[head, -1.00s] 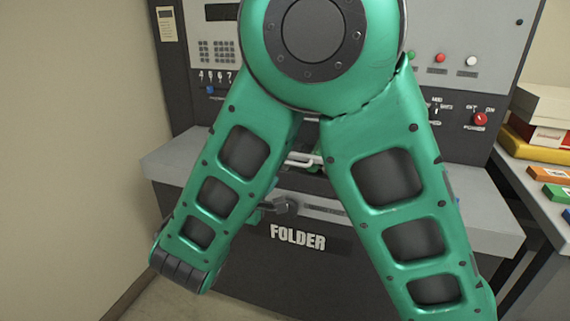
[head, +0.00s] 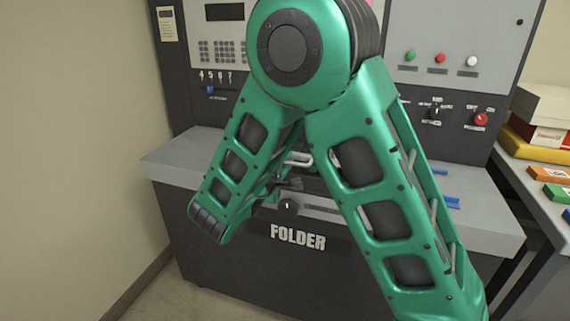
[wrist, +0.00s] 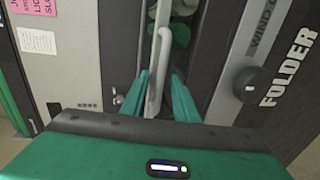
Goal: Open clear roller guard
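The folder machine (head: 230,255) stands ahead with its shelf across the front. A pale bar handle (head: 298,158) shows above the shelf, partly behind my arm; I take it as the guard's handle. In the wrist view the same handle (wrist: 157,70) runs up the middle, in front of a dark slot with green rollers (wrist: 182,36). The clear guard panel itself is hard to make out. My gripper (wrist: 160,75) is open, its two teal fingers apart on either side of the handle's lower part. Contact is not clear. In the head view my arm hides most of the gripper.
A black knob (wrist: 248,85) sits right of the slot in the wrist view. The upper panel has coloured buttons (head: 440,58) and a red power switch (head: 480,119). A side table (head: 530,205) with boxes stands at right. A wall is close at left.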

